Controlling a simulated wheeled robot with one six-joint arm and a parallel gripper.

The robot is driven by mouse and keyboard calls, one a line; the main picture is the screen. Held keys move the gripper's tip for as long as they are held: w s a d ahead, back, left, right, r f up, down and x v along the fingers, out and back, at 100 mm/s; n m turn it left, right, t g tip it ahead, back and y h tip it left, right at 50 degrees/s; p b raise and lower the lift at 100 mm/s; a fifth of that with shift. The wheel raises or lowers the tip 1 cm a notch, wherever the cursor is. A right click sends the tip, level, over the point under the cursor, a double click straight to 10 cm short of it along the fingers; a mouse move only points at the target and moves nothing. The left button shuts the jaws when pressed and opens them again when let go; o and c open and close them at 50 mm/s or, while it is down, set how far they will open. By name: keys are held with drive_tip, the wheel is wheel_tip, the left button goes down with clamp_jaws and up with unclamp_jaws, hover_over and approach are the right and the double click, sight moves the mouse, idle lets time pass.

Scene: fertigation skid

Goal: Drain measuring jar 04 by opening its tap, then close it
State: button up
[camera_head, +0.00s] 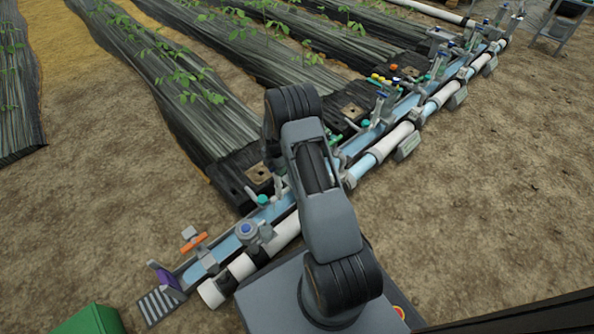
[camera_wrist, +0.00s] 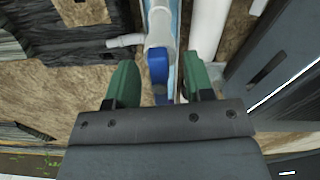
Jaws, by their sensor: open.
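In the wrist view, my gripper (camera_wrist: 161,82) is open, with its two green fingertips spread apart. A blue tap handle (camera_wrist: 158,65) shows between the fingertips, apart from both of them in the picture. It hangs from a pale grey fitting (camera_wrist: 160,25). In the head view, my arm stands over the middle of the skid and hides my gripper and the part of the skid near it. I see no readable jar number, so I cannot tell which jar this tap belongs to. No liquid level is visible.
The skid's light blue pipe (camera_head: 222,250) runs diagonally, with white pipe (camera_head: 284,231) alongside. An orange handle (camera_head: 194,242) and a blue-topped fitting (camera_head: 247,231) stand at the near left. A green box (camera_head: 90,321) is bottom left. Bare soil (camera_head: 490,200) lies open at right.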

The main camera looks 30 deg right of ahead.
wheel_tip(320, 180, up, 10)
drive_tip(key=p, duration=0.7)
drive_tip(key=shift+r, duration=0.1)
